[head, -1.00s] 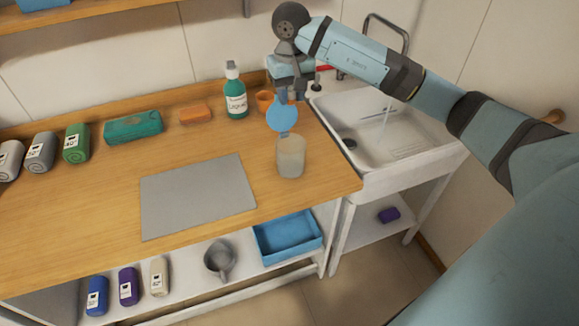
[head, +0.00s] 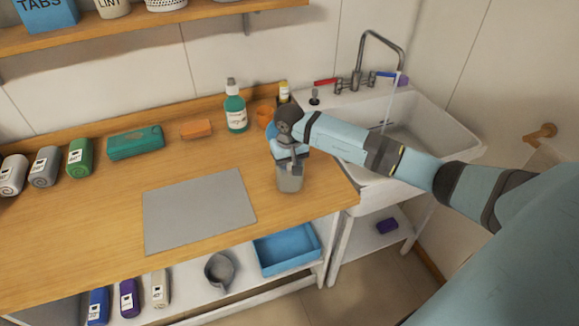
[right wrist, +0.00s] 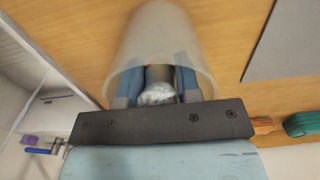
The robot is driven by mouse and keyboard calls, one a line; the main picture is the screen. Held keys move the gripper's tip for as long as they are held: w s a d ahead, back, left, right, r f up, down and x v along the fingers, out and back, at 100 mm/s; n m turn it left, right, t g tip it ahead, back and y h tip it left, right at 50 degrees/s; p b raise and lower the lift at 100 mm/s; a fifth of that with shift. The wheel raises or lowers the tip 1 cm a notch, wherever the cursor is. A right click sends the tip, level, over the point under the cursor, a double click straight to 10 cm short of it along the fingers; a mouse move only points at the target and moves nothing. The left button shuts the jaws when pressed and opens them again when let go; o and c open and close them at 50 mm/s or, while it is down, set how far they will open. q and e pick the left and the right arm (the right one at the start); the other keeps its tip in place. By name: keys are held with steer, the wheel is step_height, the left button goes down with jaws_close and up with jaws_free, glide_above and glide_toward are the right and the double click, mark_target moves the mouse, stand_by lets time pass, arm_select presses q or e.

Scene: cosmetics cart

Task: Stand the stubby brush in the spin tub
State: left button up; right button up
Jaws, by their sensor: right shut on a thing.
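The spin tub appears to be the frosted, see-through cup (head: 290,183) near the counter's right front corner. It stands upright; in the right wrist view the tub (right wrist: 153,38) opens toward my gripper. My right gripper (head: 291,163) is at the tub's mouth, seen from above. In the wrist view its blue fingers (right wrist: 158,65) reach inside the rim, shut on the stubby brush (right wrist: 158,94). The brush shows a dark grey body and a pale, mottled end; the rest is hidden by the fingers and tub. Whether it touches the bottom cannot be told. My left gripper is not in view.
A blue round thing (head: 271,130) stands just behind the tub, partly hidden by my wrist. A green bottle (head: 236,110) and orange cup (head: 263,116) stand farther back. The sink (head: 420,130) is to the right. A bare grey mat (head: 199,211) lies left.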

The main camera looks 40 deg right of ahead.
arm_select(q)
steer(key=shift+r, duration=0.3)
arm_select(e)
steer(key=shift+f, duration=0.65)
